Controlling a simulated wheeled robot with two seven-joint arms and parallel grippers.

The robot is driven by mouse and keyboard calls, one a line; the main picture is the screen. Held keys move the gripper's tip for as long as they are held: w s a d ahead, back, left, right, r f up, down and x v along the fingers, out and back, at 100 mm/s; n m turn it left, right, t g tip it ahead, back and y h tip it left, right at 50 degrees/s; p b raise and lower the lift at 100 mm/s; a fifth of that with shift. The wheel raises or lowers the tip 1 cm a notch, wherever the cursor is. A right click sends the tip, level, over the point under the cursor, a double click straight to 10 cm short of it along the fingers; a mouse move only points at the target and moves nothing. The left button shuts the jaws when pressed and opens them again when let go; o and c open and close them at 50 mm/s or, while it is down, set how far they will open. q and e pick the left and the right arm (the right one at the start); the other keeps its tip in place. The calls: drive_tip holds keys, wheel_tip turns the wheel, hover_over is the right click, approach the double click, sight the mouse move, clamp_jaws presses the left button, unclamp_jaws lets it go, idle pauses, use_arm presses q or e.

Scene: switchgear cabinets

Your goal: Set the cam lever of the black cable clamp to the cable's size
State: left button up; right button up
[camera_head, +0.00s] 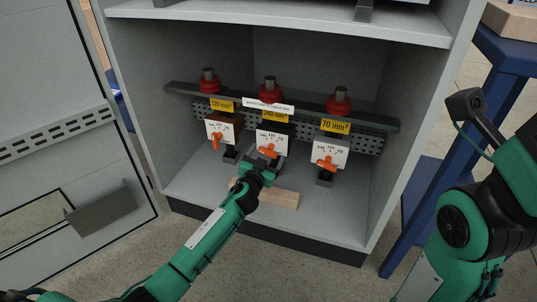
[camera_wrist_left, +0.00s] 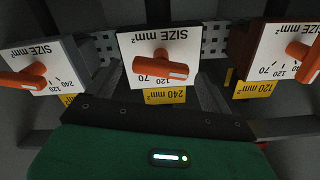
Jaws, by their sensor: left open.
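The black clamp (camera_head: 272,138) is the middle of three clamps in the cabinet, by the yellow 240 mm² tag. Its white size card (camera_wrist_left: 195,45) and orange cam lever (camera_wrist_left: 160,66) show in the wrist view, upside down. The lever lies across the card, its handle over the right end of the scale; 70 and 120 can be read. My left gripper (camera_head: 266,164) is open, just below and in front of this lever; contact cannot be judged. My right gripper is not in view.
A brown clamp (camera_head: 218,130) with a 120 mm² tag stands left, a grey one (camera_head: 332,152) with a 70 mm² tag right. A wooden block (camera_head: 284,197) lies on the cabinet floor below. The cabinet side wall (camera_head: 415,130) and open door (camera_head: 60,110) bound the space.

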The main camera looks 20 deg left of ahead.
sight(269, 150)
use_arm(q)
drive_tip(key=shift+w, duration=1.2)
drive_tip(key=shift+w+b, duration=0.1)
drive_tip(key=shift+b, duration=0.2)
drive_tip(key=c, duration=1)
